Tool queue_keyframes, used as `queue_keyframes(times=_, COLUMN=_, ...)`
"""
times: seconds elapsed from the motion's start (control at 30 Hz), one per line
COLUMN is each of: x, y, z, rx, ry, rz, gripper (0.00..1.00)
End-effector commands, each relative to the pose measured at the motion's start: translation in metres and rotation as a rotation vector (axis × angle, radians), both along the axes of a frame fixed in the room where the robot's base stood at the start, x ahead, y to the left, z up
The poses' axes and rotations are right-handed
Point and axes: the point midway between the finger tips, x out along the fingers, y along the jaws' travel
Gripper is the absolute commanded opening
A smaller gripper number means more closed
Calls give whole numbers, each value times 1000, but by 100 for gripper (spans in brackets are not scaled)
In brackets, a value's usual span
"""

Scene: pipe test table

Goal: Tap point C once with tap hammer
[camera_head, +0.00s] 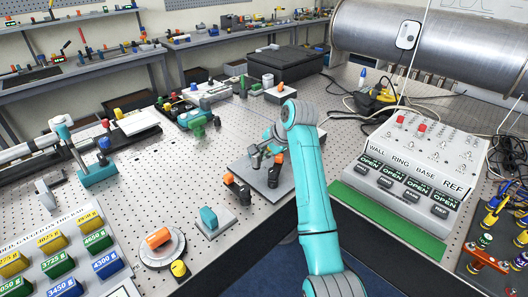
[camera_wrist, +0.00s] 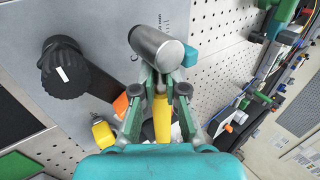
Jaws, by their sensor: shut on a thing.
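My gripper (camera_wrist: 160,88) is shut on the tap hammer, with its green fingers on either side of it in the wrist view. The tap hammer (camera_wrist: 157,48) has a grey metal cylinder head beyond the fingertips and a yellow handle running back between them. Beneath the head lies a grey plate (camera_wrist: 95,20). A dark curved mark like a letter C (camera_wrist: 132,34) shows beside the head, partly covered by it. I cannot tell whether the head touches the plate. In the head view my gripper (camera_head: 266,152) is over the grey plate (camera_head: 255,172); the hammer is hard to make out.
A black-capped post (camera_wrist: 65,65) stands left of the hammer in the wrist view. In the head view an orange-topped black clamp (camera_head: 236,188) and a teal block (camera_head: 209,219) are nearby. A white labelled box (camera_head: 415,155) stands right, and a large metal pipe (camera_head: 440,45) lies behind.

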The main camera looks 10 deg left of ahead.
Motion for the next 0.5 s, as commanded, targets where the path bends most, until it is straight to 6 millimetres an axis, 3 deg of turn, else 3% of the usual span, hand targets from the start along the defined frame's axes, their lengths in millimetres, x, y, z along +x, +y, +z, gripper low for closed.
queue_keyframes(times=0.5, x=0, y=0, z=-10, rx=1, ry=-2, rz=-1, gripper=0)
